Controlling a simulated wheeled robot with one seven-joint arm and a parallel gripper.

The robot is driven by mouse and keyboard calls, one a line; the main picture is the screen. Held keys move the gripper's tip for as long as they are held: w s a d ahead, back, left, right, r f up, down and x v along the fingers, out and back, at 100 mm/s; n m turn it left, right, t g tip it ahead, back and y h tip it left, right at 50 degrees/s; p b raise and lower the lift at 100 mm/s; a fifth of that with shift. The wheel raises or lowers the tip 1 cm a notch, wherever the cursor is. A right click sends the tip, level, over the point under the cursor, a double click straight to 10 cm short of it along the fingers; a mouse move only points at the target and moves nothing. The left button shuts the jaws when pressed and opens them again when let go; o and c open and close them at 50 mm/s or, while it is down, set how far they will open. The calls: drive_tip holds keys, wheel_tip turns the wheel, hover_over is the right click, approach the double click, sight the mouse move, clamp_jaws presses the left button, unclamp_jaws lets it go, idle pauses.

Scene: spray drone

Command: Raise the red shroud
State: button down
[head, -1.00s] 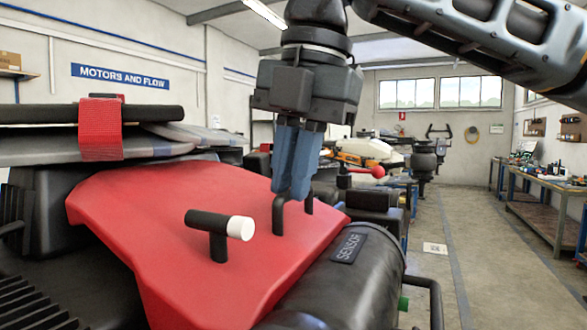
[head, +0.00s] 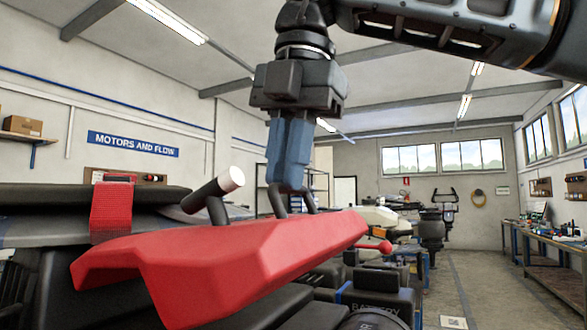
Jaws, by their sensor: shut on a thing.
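The red shroud (head: 225,262) is tilted up on the machine, its right edge raised and showing its front side. A black loop handle (head: 310,199) stands on its top. My gripper (head: 287,188) points down, its blue fingers shut on that handle. The fingers hide the middle of the handle. A black T-shaped knob with a white end (head: 217,190) also stands on the shroud, left of my gripper and apart from it.
A red strap (head: 112,210) wraps a black bar and folded panels at the left. Black parts, one labelled BATTERY (head: 375,308), lie below the shroud's right side. A workbench (head: 550,250) stands along the right wall. The floor between is clear.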

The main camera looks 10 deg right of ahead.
drive_tip(key=shift+w+a+f, duration=0.2)
drive_tip(key=shift+a, duration=0.15)
drive_tip(key=c, duration=1.4)
unclamp_jaws()
drive_tip(key=shift+w+a+f, duration=0.15)
drive_tip(key=shift+w+a, duration=0.05)
drive_tip(key=shift+a, duration=0.1)
drive_tip(key=shift+o, duration=1.2)
drive_tip(key=shift+s+d, duration=0.1)
drive_tip(key=shift+d, duration=0.05)
